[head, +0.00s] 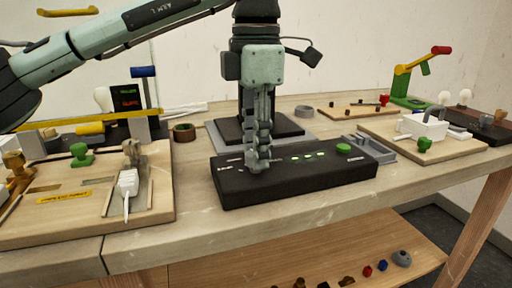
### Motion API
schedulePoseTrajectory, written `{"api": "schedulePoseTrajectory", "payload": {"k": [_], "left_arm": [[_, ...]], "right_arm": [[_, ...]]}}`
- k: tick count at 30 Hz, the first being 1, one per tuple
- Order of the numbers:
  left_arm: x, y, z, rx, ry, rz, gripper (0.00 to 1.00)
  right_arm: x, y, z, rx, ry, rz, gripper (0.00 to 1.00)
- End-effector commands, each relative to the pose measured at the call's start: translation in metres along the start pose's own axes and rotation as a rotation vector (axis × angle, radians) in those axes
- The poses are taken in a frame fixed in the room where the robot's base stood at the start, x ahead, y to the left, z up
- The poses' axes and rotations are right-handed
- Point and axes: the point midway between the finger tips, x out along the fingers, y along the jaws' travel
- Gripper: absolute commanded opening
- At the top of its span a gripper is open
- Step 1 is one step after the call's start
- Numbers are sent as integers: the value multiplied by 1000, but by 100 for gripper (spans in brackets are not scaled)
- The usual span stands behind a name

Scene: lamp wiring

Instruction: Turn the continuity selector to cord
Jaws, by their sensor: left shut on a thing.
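The black continuity box (300,178) lies on the bench in the middle of the head view. Its top has small pale markings, several lit green marks (308,156) and a green button (343,148) near the right end. My left gripper (258,165) points straight down onto the left half of the box top. Its fingers are shut on a small part there, which I take to be the continuity selector. The fingers hide the selector, so its setting cannot be read. My right gripper is not in view.
A wooden board (85,205) with a white plug (127,182) stands left of the box. A grey tray (378,147) sits close behind the box's right end. Another board (440,150) with a white block lies at right. Bare bench (190,230) shows in front.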

Motion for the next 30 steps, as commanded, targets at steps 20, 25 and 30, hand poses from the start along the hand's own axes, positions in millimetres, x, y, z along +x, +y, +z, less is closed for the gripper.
{"api": "schedulePoseTrajectory", "payload": {"k": [20, 25, 30], "left_arm": [[-1, 1, 0, -194, -2, 2, 0], [-1, 1, 0, -194, -2, 2, 0], [-1, 1, 0, -193, -2, 2, 37]], "right_arm": [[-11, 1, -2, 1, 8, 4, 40], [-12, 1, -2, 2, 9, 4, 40], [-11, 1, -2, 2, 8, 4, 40]]}}
